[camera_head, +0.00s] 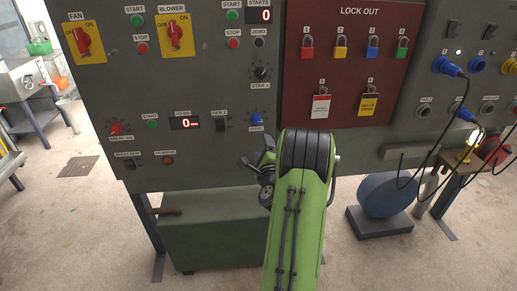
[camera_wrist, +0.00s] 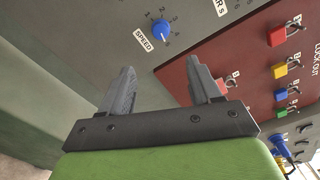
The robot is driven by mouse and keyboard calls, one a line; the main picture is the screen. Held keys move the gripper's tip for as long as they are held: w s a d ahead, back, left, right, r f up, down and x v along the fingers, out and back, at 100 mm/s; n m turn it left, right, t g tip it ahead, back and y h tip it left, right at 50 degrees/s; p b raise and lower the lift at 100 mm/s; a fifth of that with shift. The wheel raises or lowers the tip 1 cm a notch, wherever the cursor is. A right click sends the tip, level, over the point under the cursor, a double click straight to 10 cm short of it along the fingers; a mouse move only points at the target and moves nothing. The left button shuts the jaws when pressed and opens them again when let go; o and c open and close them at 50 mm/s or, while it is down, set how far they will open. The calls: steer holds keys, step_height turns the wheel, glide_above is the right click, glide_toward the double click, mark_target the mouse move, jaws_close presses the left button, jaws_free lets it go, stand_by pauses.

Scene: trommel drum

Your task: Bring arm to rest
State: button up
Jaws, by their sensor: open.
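My green arm reaches up from the bottom of the head view toward the grey control panel (camera_head: 210,100). My gripper (camera_head: 258,160) is partly hidden behind the arm's wrist there, in front of the lower part of the panel. In the wrist view my gripper (camera_wrist: 160,85) shows two dark fingers standing apart, with nothing between them. The blue speed knob (camera_wrist: 162,29) is beyond the fingertips and apart from them. It also shows in the head view (camera_head: 256,119), above the gripper.
The red lock-out board (camera_head: 342,80) with several padlocks is right of the knob. A green cabinet (camera_head: 205,235) stands below the panel. A blue drum (camera_head: 386,195) and hanging black cables are at right. Open floor (camera_head: 90,220) lies at left.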

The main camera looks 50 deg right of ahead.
steer(key=w+a+r+n+t+y+p, duration=0.1)
steer(key=w+a+r+n+y, duration=0.2)
steer(key=a+n, duration=0.3)
steer(key=w+a+r+n+y+p, duration=0.1)
steer(key=w+a+r+n+y, duration=0.2)
steer(key=a, duration=0.5)
steer(key=w+a+r+n+t+y+p, duration=0.1)
steer(key=w+a+r+n+y+p, duration=0.1)
steer(key=w+a+r+n+y, duration=0.25)
steer(key=s+a+r+n+g+y+p, duration=0.1)
steer(key=s+a+n+g, duration=0.2)
steer(key=a, duration=0.5)
steer(key=s+a+r+n+y+p, duration=0.1)
steer(key=s+a+r+n+y, duration=0.15)
steer(key=a+n, duration=0.4)
steer(key=s+a+n+g+p, duration=0.2)
steer(key=s+a+n+g, duration=0.1)
steer(key=s, duration=0.8)
steer(key=s+a+r+n+g+h+p, duration=0.1)
steer(key=s+a+n, duration=0.4)
steer(key=s, duration=0.6)
steer(key=shift+s+a+r+n+g+p, duration=0.2)
steer(key=shift+n+g+p, duration=0.25)
steer(key=shift+g, duration=0.65)
